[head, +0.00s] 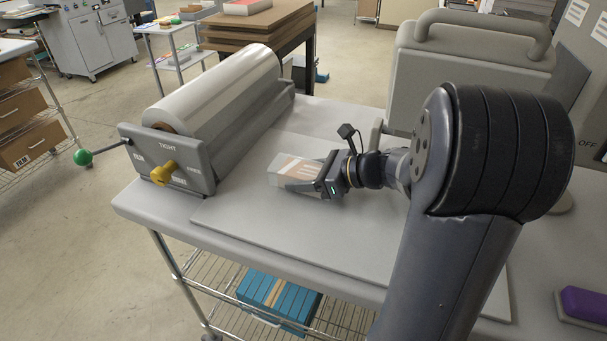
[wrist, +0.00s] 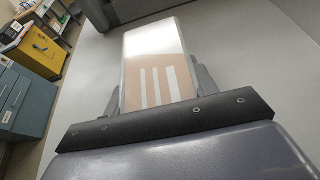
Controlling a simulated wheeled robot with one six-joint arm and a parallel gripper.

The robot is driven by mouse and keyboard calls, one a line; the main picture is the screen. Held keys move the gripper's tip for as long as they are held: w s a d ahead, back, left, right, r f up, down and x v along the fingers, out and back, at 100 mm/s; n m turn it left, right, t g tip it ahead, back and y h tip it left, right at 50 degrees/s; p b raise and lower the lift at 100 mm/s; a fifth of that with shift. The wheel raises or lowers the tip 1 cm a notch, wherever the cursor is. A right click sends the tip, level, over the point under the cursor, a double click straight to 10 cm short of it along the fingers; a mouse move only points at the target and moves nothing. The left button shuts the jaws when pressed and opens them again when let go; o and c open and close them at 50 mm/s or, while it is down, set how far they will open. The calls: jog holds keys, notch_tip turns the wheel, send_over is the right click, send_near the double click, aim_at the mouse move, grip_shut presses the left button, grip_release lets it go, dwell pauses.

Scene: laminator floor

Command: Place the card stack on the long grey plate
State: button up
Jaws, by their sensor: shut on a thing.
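The card stack (head: 292,170) is a pale, glossy block with a brown end marked by white stripes. My gripper (head: 308,182) is shut on it, with one finger along each side. The wrist view also shows the card stack (wrist: 155,65) between the two fingers of my gripper (wrist: 157,85). The long grey plate (head: 275,231) lies flat on the table, and the card stack is over it. I cannot tell whether the stack touches the plate. My arm hides part of the plate's right side.
A film roll (head: 222,95) in a grey holder with a yellow knob (head: 163,172) stands left of the plate. A large grey machine (head: 465,75) stands behind. A purple-topped block (head: 583,304) is at the right. The plate's front left is clear.

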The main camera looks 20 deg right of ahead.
jog(key=shift+f, duration=0.1)
jog(key=o, duration=0.7)
jog(key=shift+f, duration=0.1)
jog(key=o, duration=0.5)
